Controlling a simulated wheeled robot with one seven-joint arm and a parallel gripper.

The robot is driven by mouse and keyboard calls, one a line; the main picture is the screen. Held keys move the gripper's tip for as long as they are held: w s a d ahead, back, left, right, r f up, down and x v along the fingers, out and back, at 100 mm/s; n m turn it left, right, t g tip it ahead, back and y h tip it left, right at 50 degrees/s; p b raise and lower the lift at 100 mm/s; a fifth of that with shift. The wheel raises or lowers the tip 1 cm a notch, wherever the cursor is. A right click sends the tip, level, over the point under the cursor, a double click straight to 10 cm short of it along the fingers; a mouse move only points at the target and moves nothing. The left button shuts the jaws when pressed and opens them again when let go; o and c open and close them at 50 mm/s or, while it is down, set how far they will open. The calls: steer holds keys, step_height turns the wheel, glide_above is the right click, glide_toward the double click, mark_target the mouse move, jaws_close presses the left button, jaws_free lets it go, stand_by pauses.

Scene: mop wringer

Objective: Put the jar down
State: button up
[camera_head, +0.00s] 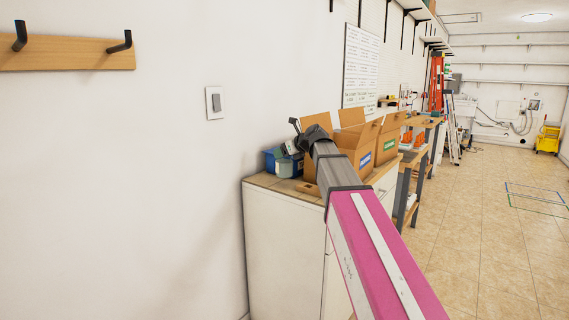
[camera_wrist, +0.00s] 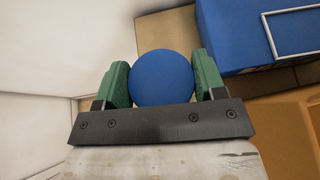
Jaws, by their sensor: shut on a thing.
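The jar shows in the wrist view as a round blue lid (camera_wrist: 162,78) seen from above. The green fingers of my gripper (camera_wrist: 163,85) are closed on its two sides. In the head view my arm reaches over the wood-topped white cabinet (camera_head: 265,181), and my gripper is at the wall end of that top, small and partly hidden by my arm. The jar's body is hidden below its lid in the wrist view. I cannot tell whether its base touches the cabinet top.
A blue bin (camera_wrist: 240,32) with a white label frame is close on the right in the wrist view. Open cardboard boxes (camera_head: 360,142) stand on the cabinet to the right. The white wall (camera_head: 150,190) is close on the left. Farther off are a workbench, ladders and a yellow mop bucket (camera_head: 547,140).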

mark_target(284, 162)
steer(key=shift+f, duration=2.05)
steer(key=shift+f, duration=0.1)
steer(key=o, duration=1.2)
